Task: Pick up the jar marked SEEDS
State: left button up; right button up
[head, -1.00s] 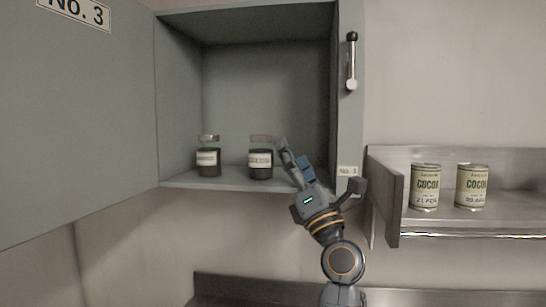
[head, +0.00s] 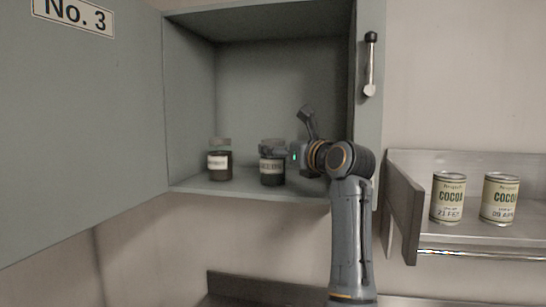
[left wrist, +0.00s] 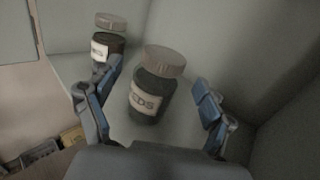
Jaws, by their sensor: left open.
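The jar marked SEEDS (head: 272,174) is the right one of two dark-filled jars on the cabinet's shelf. In the left wrist view the jar (left wrist: 152,88) shows a grey lid and a label partly readable as "DS". My left gripper (head: 286,130) reaches into the cabinet from the right, close to this jar. In the left wrist view its blue-padded fingers (left wrist: 150,97) are spread on either side of the jar, with a gap on the right side. The left finger's contact with the jar cannot be told. My right gripper is not in view.
A second jar (head: 220,163) stands left of the SEEDS jar, near the left finger. The cabinet (head: 190,100) has its No. 3 door (head: 80,130) open at left. Two cocoa cans (head: 448,198) (head: 499,199) stand on a shelf at right.

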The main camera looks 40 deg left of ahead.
aim_at(278, 141)
pick_arm(q)
jog(key=a+p, duration=0.1)
jog(key=w+a+r+p, duration=0.1)
jog(key=p, duration=0.1)
jog(key=shift+w+a+r, duration=0.1)
jog(key=shift+a+r, duration=0.1)
jog(key=shift+a, duration=0.15)
jog(key=shift+w+a+f+p, duration=0.2)
jog(key=shift+a+p, duration=0.1)
jog(key=shift+a, duration=0.25)
jog(key=shift+w+a+f+p, duration=0.15)
jog(key=shift+a+p, duration=0.15)
jog(key=shift+a, duration=0.4)
jog(key=shift+d, duration=0.25)
jog(key=c, duration=1.7)
grip_shut()
jog(key=shift+a+r, duration=0.1)
